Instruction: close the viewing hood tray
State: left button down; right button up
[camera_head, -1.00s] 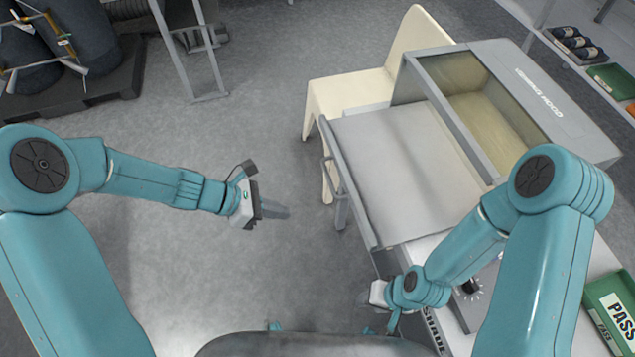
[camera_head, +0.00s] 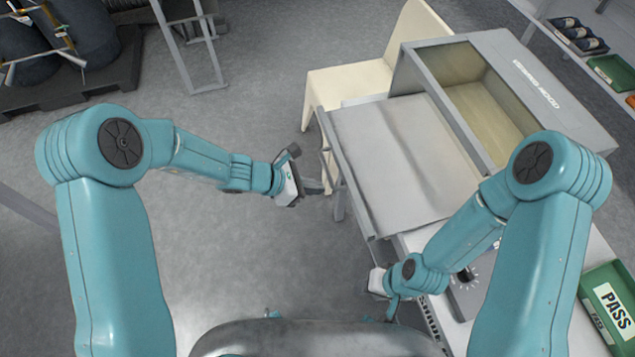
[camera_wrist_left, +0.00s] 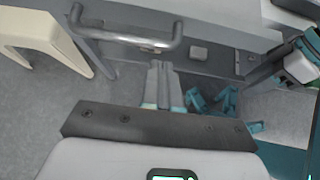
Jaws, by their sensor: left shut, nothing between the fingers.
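The viewing hood (camera_head: 545,85) is a grey box lettered on top, at the right in the head view. Its flat grey tray (camera_head: 395,165) is pulled out toward the left. The tray's front bears a bar handle (camera_wrist_left: 125,40), seen near the top of the left wrist view. My left gripper (camera_head: 315,187) is shut and empty, just left of the tray's front; its fingers (camera_wrist_left: 160,85) point toward the handle and appear apart from it. My right gripper (camera_head: 378,282) is below the tray's near corner, by the bench; its fingers are too hidden to judge.
A cream chair (camera_head: 350,85) stands behind the tray. A green PASS bin (camera_head: 610,300) sits at the lower right, and a shelf with dark bottles (camera_head: 578,35) at the upper right. The floor left of the tray is clear.

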pick_arm(q)
jog(key=shift+w+d, duration=0.25)
jog(key=shift+d, duration=0.25)
jog(key=shift+s+r, duration=0.1)
